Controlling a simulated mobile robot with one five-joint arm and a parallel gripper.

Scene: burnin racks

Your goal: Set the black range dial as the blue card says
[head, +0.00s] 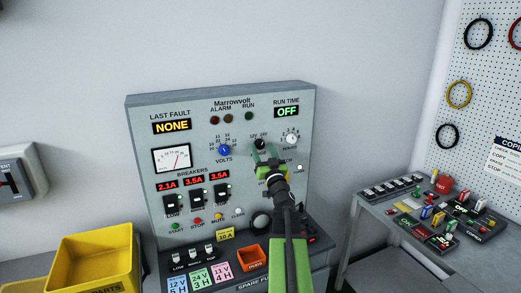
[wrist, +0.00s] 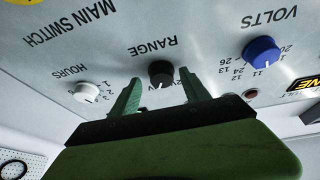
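In the wrist view the printing is upside down, and the dial's white mark points roughly down the picture. My gripper (head: 265,157) is in front of the dial, its two green fingers apart on either side of it with gaps showing. I cannot tell how deep the tips reach. In the head view the dial (head: 259,143) is partly covered by my gripper. The blue card (head: 178,285) at the panel's foot reads 12 V, 5 H.
The blue volts knob (wrist: 262,51) and white hours knob (wrist: 86,92) flank the dial. Breakers (head: 196,198) and buttons sit lower. Green (head: 199,279) and pink (head: 222,272) cards, an orange bin (head: 252,257) and a yellow bin (head: 92,262) stand in front. A second bench is right.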

